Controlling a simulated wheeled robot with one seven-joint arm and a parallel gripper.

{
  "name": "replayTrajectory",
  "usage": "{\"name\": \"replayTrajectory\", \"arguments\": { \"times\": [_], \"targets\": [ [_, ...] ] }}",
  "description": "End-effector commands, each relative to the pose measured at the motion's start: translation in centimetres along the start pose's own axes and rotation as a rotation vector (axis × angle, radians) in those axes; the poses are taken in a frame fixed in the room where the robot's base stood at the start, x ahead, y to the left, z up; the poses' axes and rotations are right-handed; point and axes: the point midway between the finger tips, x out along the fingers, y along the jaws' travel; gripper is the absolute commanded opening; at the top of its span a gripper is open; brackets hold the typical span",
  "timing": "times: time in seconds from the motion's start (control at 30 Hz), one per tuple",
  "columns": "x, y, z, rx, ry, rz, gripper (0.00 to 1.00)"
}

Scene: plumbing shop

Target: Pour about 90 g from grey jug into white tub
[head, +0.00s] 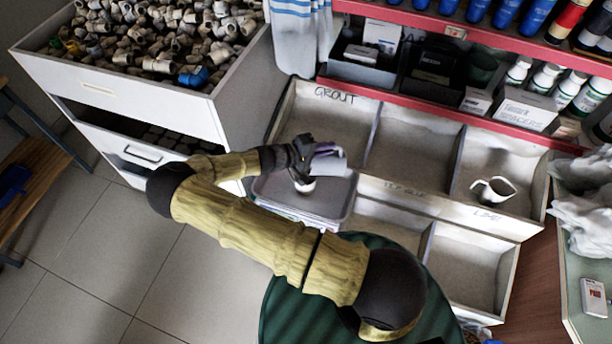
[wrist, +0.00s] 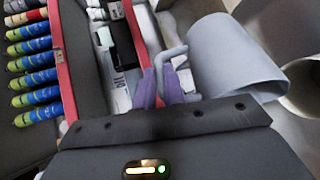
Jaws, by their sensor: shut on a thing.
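The grey jug (head: 331,167) is tilted in my gripper (head: 318,152), above a grey lidded box in the head view. In the wrist view the jug (wrist: 232,62) lies to the right, and my gripper's purple fingers (wrist: 164,86) are shut on its handle. The white tub (head: 306,186) shows partly below the jug on the box lid; the jug and gripper hide much of it. A round rim at the wrist view's right edge may be the tub. I cannot see the jug's contents or any stream.
The box lid (head: 343,193) stands before open bins marked GROUT and LIME. A pale cup (head: 493,190) lies in the right bin. A drawer unit of pipe fittings (head: 150,90) is at left, a red shelf (head: 480,35) of bottles behind, and a green round top (head: 285,310) in front.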

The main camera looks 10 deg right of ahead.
Motion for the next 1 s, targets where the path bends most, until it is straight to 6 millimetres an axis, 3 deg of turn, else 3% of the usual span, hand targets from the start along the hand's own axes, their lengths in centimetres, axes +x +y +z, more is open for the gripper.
{"name": "replayTrajectory", "arguments": {
  "times": [1.0],
  "targets": [
    [-1.7,0.1,-0.7,-0.042,-0.022,0.104,0.0]
  ]
}}
